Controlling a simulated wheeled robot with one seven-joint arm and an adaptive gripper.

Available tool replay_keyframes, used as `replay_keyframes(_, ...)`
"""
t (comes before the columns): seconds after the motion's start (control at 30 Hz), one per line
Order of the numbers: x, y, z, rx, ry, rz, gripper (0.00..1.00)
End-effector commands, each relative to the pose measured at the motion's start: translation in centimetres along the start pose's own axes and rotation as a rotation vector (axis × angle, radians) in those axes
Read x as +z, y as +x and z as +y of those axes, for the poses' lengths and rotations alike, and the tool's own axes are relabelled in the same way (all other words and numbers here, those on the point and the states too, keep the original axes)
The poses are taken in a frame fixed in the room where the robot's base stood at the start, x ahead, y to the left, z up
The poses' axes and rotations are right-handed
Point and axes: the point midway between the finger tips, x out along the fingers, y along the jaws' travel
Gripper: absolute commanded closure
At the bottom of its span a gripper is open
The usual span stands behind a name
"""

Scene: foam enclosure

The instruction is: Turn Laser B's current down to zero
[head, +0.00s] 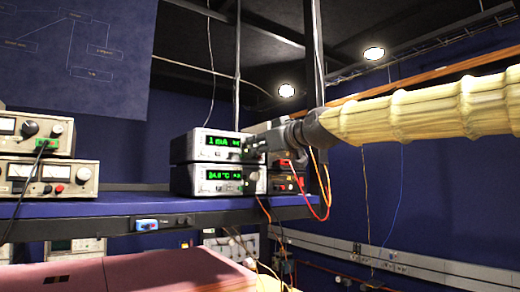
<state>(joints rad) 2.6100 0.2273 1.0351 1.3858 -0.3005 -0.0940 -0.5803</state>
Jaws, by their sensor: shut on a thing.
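Two stacked controllers stand on the blue shelf (120,206). The upper controller (193,155) has a green display (221,142) that seems to read about 1 mA, with small text to its right that I cannot make out. The lower controller (190,187) shows about 24 °C. No label saying Laser B is readable. My gripper (252,147) is at the right end of the upper controller's front, shut on its knob. The gripper hides most of that knob. My arm comes in from the right in a pale ribbed sleeve.
Beige power supplies (14,172) with dials and knobs stand on the shelf at the left. Darker orange-lit units (288,183) sit just right of the stack, behind my gripper. Orange and red cables (322,190) hang there below my wrist. A pink-red surface (130,272) lies below the shelf.

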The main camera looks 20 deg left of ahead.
Motion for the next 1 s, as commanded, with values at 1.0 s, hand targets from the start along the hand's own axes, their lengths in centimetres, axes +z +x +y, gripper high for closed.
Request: replay_keyframes(1.0,-0.23,-0.06,0.05,0.009,-0.339,-0.005,1.0)
